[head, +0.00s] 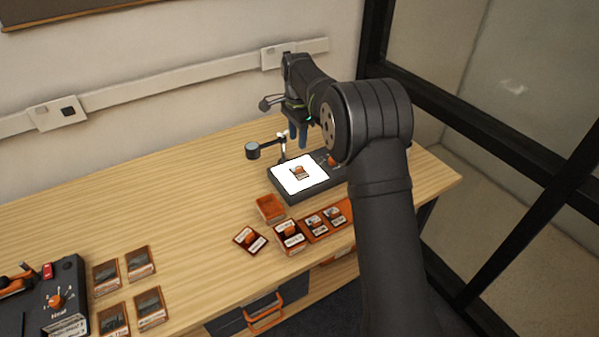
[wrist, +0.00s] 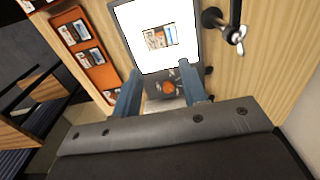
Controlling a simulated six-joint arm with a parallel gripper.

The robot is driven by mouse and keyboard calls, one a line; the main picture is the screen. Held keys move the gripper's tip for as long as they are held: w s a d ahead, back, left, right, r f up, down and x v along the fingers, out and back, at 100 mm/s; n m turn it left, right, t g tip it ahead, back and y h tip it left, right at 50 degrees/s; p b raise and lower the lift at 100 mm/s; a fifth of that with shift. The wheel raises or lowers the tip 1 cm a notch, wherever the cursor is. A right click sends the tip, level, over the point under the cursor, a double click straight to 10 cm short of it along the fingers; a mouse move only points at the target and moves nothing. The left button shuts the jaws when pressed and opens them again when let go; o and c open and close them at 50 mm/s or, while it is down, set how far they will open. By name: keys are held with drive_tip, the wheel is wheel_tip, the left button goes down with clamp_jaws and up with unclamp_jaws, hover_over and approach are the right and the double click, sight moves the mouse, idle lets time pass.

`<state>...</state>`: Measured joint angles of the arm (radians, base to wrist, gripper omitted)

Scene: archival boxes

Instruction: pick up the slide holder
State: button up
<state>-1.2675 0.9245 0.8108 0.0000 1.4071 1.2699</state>
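A small slide holder (head: 299,172) with an orange-brown top part lies on the lit white panel of a dark light box (head: 292,198). In the wrist view the slide holder (wrist: 160,38) shows on the white panel, beyond my fingertips. My gripper (head: 298,137) is above the back part of the light box. In the wrist view my gripper (wrist: 157,82) has its two blue-grey fingers spread apart with nothing between them. They are over the edge of the box, near its orange knob.
A magnifier on a stand (head: 253,151) is at the light box's back left. An orange tray (head: 271,207), a loose card-like piece (head: 250,239) and labelled orange holders (head: 290,236) stand in front. A dark device (head: 62,298) and several framed cards (head: 141,262) are at left. The table's middle is clear.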

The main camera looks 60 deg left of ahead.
hover_over(300, 167)
drive_tip(key=f, duration=0.6)
drive_tip(key=shift+s+a+f, duration=0.1)
drive_tip(key=shift+s+f, duration=0.2)
drive_tip(key=shift+s, duration=0.05)
drive_tip(key=shift+w+f, duration=0.2)
drive_tip(key=shift+f, duration=1.15)
drive_tip(key=shift+w+f, duration=0.15)
drive_tip(key=shift+f, duration=1.15)
clamp_jaws()
